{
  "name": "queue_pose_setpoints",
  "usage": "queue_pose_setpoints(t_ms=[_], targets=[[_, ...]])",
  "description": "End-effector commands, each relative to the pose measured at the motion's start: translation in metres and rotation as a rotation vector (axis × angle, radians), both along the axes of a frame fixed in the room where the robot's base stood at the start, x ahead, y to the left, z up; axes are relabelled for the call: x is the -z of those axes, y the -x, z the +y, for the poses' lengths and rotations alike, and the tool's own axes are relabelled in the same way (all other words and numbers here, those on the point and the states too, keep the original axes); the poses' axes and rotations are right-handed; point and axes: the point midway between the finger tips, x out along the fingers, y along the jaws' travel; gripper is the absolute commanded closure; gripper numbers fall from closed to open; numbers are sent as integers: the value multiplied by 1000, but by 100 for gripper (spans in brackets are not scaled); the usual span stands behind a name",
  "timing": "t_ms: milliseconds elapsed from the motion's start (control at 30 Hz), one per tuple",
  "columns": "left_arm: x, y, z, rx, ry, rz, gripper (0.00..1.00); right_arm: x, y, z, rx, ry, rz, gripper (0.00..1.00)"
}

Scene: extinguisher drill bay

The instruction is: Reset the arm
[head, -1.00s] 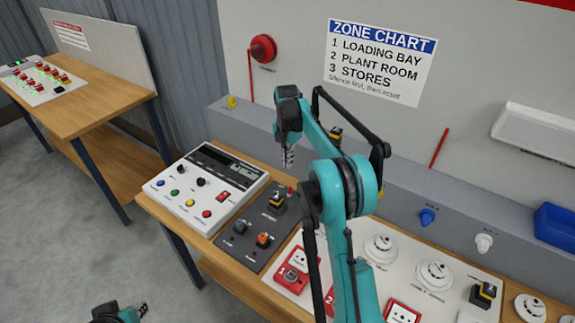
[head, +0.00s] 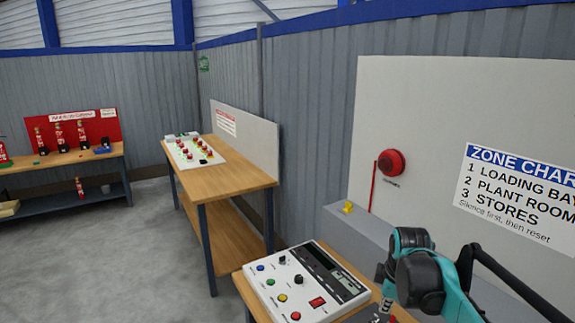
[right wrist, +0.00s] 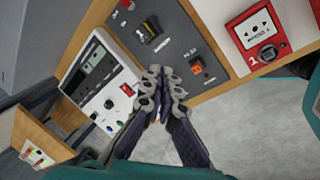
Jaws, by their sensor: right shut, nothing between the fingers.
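My right gripper (head: 387,300) shows at the lower right of the head view, by the right end of the white control panel (head: 305,285). In the right wrist view its fingers (right wrist: 160,78) are together and empty. They appear in front of the dark grey switch panel (right wrist: 170,40), with the white panel (right wrist: 105,85) to their left. I cannot tell how far the fingertips are from the panels. My left gripper is out of view.
A red call point (right wrist: 258,35) sits right of the dark panel. A side bench (head: 235,178) with a button board stands further left, and extinguishers (head: 60,135) stand on a far bench. A red bell (head: 391,162) and zone chart (head: 518,195) are on the wall. Open floor (head: 140,240) lies left.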

Motion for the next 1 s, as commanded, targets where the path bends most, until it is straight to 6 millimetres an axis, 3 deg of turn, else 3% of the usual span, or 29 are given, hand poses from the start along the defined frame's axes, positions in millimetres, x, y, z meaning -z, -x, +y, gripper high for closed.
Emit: queue_pose_setpoints(t_ms=[33,167,300,500,700,1000], targets=[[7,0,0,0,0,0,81,5,22,10,85,-27,-32,100],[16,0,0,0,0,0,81,15,69,29,329,-118,-118,100],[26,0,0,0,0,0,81,38,119,47,583,-242,-204,100],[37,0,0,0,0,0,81,80,174,64,881,-428,-291,100],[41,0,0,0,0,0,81,103,196,70,1027,-534,-322,100],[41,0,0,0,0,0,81,105,198,70,1049,-548,-326,100]])
